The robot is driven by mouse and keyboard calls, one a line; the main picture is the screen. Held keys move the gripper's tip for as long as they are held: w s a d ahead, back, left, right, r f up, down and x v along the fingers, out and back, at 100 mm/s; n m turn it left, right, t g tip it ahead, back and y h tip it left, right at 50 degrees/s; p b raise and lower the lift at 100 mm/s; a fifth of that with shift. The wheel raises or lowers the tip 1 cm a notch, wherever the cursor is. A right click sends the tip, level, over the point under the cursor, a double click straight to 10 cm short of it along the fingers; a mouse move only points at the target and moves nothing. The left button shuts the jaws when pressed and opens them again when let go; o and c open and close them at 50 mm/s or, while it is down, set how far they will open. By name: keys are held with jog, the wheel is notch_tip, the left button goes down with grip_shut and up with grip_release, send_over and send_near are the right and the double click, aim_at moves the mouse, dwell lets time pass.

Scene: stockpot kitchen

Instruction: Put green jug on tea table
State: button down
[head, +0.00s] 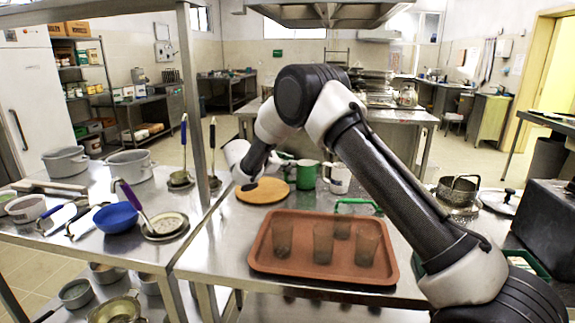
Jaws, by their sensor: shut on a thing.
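The green jug (306,175) is near the far edge of the steel table, just right of my wrist. Whether its base touches the tabletop is hard to tell. My gripper (272,166) is beside the jug's left side, shut on it; its fingertips are small and mostly hidden by my wrist. A pale mug (340,179) stands close to the jug on the right. I cannot tell which surface is the tea table.
A round wooden board (262,192) lies below my wrist. A brown tray (268,262) with several dark glasses fills the front of the steel table. A metal pot (458,192) stands at right. A blue bowl (116,218) and pots occupy the left table, beside an upright post.

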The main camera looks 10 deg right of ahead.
jog(key=c, duration=1.5)
grip_release()
jog(key=shift+f, duration=0.1)
jog(key=v, duration=1.2)
jog(key=s+d+r+m+g+y, duration=0.1)
jog(key=s+d+r+m+g, duration=0.2)
jog(key=s+d, duration=0.4)
jog(key=s+d+r+m+g+y, duration=0.1)
jog(key=s+d+r+m, duration=0.25)
jog(key=d+r, duration=0.4)
jog(key=s+d+r+m+g+y, duration=0.1)
jog(key=s+d+r+m+g, duration=0.15)
jog(key=s+d, duration=0.55)
jog(key=s+d+r+m+y, duration=0.1)
jog(key=s+d+m+y, duration=0.2)
jog(key=s, duration=0.4)
jog(key=s+d+m+y, duration=0.1)
jog(key=s+d+m, duration=0.2)
jog(key=s+d, duration=0.4)
jog(key=s+f+m+y, duration=0.1)
jog(key=s, duration=0.4)
jog(key=s+a+f+m+t+y, duration=0.1)
jog(key=s+m, duration=0.1)
jog(key=s, duration=0.3)
jog(key=s+a+f+m+t+y, duration=0.1)
jog(key=s+f, duration=0.1)
jog(key=s, duration=0.2)
jog(key=shift+s+a+m, duration=0.15)
jog(key=shift+s+m, duration=0.25)
